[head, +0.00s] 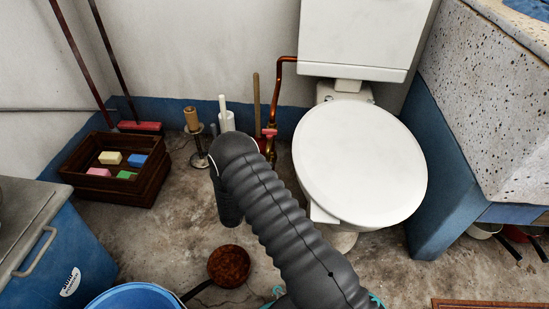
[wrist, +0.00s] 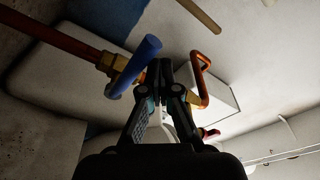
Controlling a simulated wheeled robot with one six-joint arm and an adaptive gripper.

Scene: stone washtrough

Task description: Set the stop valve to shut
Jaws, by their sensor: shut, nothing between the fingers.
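In the wrist view a blue lever handle (wrist: 135,68) sits by a brass valve body (wrist: 113,63) on a reddish copper pipe (wrist: 55,40). The lever appears to lie crosswise to that pipe, seen at a slant. My gripper (wrist: 167,70) is shut and empty, its fingertips just right of the lever; I cannot tell whether they touch it. In the head view a copper pipe (head: 275,90) runs down left of the toilet, with a small red handle (head: 269,132) low on it. The blue lever and my fingers are not visible there; my arm covers part of that area.
The toilet (head: 360,165) stands right of my arm, with a speckled stone trough (head: 490,90) beyond. A wooden crate (head: 108,193) of coloured blocks, a blue cooler (head: 60,250), a blue bucket (head: 135,297) and a brown round pan (head: 229,264) are left. Bare floor shows between them.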

